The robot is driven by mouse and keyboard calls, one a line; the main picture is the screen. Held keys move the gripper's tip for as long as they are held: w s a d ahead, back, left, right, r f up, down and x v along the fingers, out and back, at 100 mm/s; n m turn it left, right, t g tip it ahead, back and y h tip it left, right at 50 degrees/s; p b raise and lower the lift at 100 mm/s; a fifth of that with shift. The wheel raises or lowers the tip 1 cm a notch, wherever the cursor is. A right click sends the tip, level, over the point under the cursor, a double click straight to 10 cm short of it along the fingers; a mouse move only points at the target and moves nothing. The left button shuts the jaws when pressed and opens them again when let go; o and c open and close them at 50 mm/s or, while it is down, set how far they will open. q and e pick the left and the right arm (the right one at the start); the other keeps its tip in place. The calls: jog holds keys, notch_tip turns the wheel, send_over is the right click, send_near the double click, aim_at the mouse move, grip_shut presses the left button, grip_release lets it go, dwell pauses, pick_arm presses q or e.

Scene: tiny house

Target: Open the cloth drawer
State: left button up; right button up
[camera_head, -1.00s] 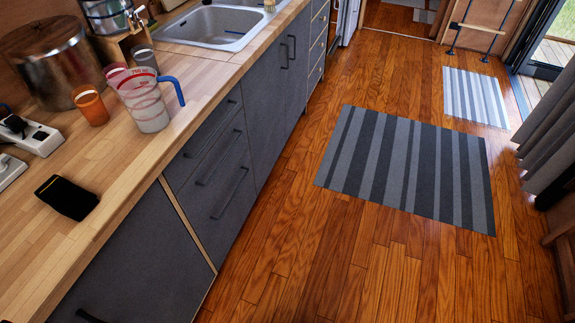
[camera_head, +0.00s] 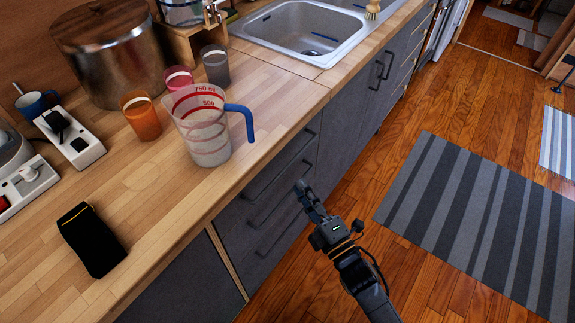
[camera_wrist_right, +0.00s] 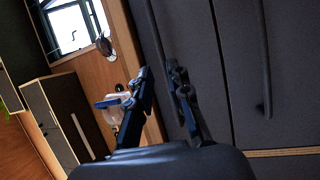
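A dark grey drawer stack (camera_head: 275,185) with long bar handles is set in the cabinet front below the wooden counter. Its drawers look closed; I cannot tell which one is the cloth drawer. My right gripper (camera_head: 303,188) is in front of this stack, its fingertips close to the handles. In the right wrist view, the two fingers (camera_wrist_right: 161,80) are apart, with a dark bar handle (camera_wrist_right: 156,35) running down towards the gap between them. I cannot tell whether they touch it. Another handle (camera_wrist_right: 265,65) is further right. My left gripper is not in view.
On the counter (camera_head: 165,205) stand a measuring jug (camera_head: 205,130), an orange cup (camera_head: 141,117), a metal pot (camera_head: 110,55), power strips (camera_head: 70,138) and a black cloth-like item (camera_head: 92,240). A sink (camera_head: 300,40) lies beyond. The wooden floor (camera_head: 320,285) has a striped rug (camera_head: 470,220).

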aim_at(288, 166)
jog(key=x, duration=0.8)
jog(key=shift+f, duration=0.2)
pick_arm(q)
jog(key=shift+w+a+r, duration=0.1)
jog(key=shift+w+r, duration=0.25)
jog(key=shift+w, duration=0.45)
pick_arm(e)
jog(key=shift+d, duration=0.1)
grip_shut()
